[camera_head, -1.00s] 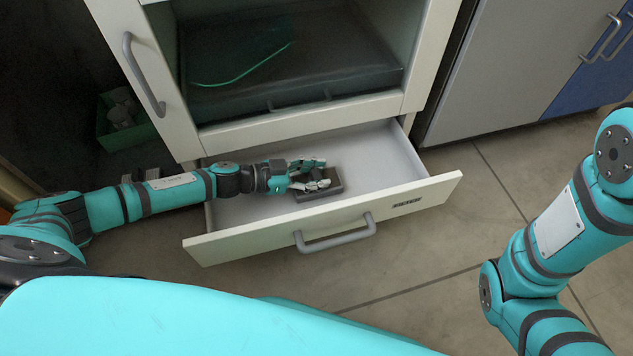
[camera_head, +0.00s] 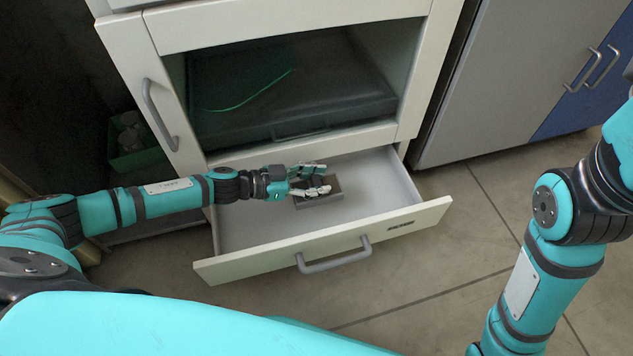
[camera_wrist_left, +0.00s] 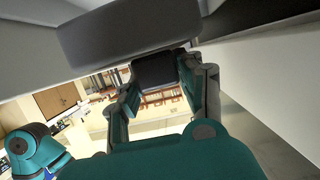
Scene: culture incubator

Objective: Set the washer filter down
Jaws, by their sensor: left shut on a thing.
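The washer filter appears to be the grey, box-like piece (camera_head: 322,203) with a brownish inside, seen over the open drawer in the head view. My left gripper (camera_head: 318,180) comes in from the left and is shut on it. In the left wrist view, the fingers (camera_wrist_left: 160,92) close on a dark block (camera_wrist_left: 155,68), with a wide grey slab (camera_wrist_left: 130,38) just above it in the picture. The fingers hide part of the filter. I cannot tell whether its underside touches the drawer floor. My right gripper is out of view.
The white drawer (camera_head: 262,224) is pulled out, its front panel (camera_head: 410,224) facing me. Its floor is bare on both sides of the filter. The cabinet (camera_head: 290,26) stands behind, with a dark glass-fronted space. A green crate (camera_head: 136,158) sits at the left.

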